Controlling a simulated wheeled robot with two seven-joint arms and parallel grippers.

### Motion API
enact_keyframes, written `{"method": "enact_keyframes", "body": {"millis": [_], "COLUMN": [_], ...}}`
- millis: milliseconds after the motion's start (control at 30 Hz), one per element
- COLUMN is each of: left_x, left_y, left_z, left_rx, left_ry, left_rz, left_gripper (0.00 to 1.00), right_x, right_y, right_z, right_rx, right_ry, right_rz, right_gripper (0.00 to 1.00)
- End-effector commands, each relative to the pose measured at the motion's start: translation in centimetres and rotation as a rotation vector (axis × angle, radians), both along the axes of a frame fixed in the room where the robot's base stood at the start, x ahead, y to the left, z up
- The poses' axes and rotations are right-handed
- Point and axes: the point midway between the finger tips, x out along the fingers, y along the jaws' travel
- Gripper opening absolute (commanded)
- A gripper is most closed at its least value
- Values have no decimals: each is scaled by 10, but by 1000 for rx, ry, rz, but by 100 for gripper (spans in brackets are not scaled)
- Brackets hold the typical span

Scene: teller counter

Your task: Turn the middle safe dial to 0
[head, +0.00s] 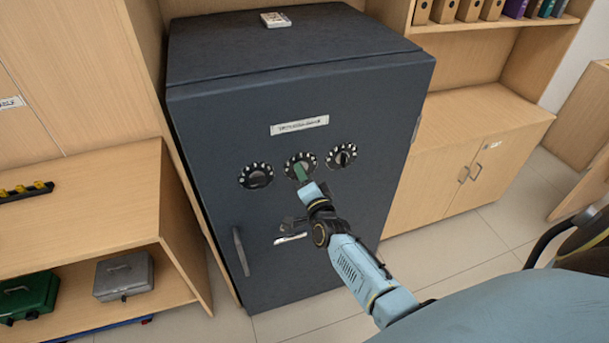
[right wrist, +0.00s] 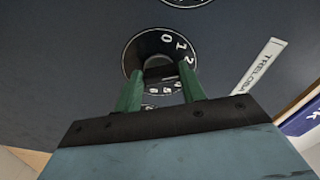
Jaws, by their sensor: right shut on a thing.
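The dark safe (head: 215,120) stands in the middle of the head view with three round dials in a row on its door. The middle dial (head: 290,161) is partly covered by my right gripper (head: 301,173). In the right wrist view the green fingers of my right gripper (right wrist: 160,76) are on either side of the dark knob of this dial (right wrist: 148,45), shut on it. The digits 0, 1 and 2 show on its upper rim; which digit the knob points to is unclear. The left dial (head: 256,176) and right dial (head: 341,156) are untouched. My left gripper is out of view.
A door handle (head: 241,251) and a pale label (head: 299,125) are on the safe door. A small white item (head: 275,20) lies on top. A wooden shelf unit (head: 85,200) with cash boxes stands left, and a wooden cabinet (head: 480,140) stands right.

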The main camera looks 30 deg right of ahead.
Motion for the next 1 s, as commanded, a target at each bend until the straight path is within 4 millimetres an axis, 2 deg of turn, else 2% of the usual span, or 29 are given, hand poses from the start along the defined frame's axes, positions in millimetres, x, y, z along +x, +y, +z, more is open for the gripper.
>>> {"method": "enact_keyframes", "body": {"millis": [1000], "left_x": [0], "left_y": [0], "left_z": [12], "left_rx": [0], "left_ry": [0], "left_rz": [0], "left_gripper": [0], "right_x": [-1], "right_y": [-1], "right_z": [-4], "right_rx": [-901], "right_ry": [219], "right_rz": [1], "right_gripper": [17]}}
